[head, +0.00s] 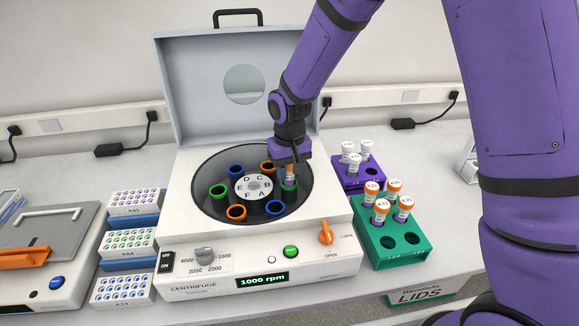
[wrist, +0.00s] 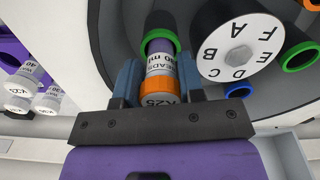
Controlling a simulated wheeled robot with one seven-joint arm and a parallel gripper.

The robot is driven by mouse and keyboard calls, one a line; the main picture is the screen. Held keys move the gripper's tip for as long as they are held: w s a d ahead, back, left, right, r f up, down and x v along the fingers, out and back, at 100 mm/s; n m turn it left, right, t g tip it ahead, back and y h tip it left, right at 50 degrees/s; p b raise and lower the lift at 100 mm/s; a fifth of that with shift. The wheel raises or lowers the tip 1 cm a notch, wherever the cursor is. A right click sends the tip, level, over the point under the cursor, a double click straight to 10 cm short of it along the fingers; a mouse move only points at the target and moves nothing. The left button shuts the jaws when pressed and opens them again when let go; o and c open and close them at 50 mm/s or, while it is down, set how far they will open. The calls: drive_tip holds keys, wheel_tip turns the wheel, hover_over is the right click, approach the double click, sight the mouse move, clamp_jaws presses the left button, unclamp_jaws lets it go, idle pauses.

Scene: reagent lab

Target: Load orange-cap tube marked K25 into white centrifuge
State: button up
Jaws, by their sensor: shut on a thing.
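The white centrifuge (head: 180,240) stands on the bench with its lid raised. Its rotor (head: 253,187) has lettered positions and slots with green, blue and orange rims. My gripper (head: 289,167) is over the right side of the bowl. In the wrist view my gripper (wrist: 160,88) is shut on the orange-cap tube marked K25 (wrist: 160,68). The tube's far end is inside a green-rimmed slot (wrist: 178,42), nearest letter C. The orange cap (wrist: 160,84) is between the fingers. In the head view the tube (head: 289,174) is partly hidden by my gripper.
A green rack (head: 397,257) with several orange-cap tubes and a purple rack (head: 370,180) with white-cap tubes stand to the right. Several small labelled boxes (head: 130,235) stand to the left. The raised lid (head: 190,90) stands behind the bowl.

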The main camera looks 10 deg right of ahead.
drive_tip(key=shift+f, duration=0.3)
drive_tip(key=o, duration=1.5)
drive_tip(key=shift+r, duration=0.1)
drive_tip(key=shift+r, duration=3.9)
